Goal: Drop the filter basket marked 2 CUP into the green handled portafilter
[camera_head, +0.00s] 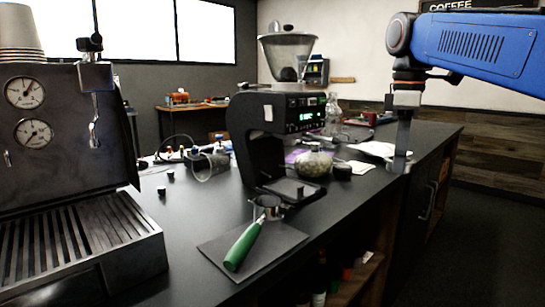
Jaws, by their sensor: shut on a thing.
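The green handled portafilter (243,247) lies on a dark square mat (284,240) near the counter's front edge. Its green handle points toward me and its metal head (268,206) is at the far end of the mat. My gripper (402,150) points down at the right, well to the right of the portafilter and higher in the picture. It is shut on a small grey metal filter basket (399,164). No 2 CUP marking can be read on it at this size.
A black grinder (262,140) with a clear hopper stands behind the portafilter. A large espresso machine (70,130) fills the left. The counter left of the mat is mostly clear.

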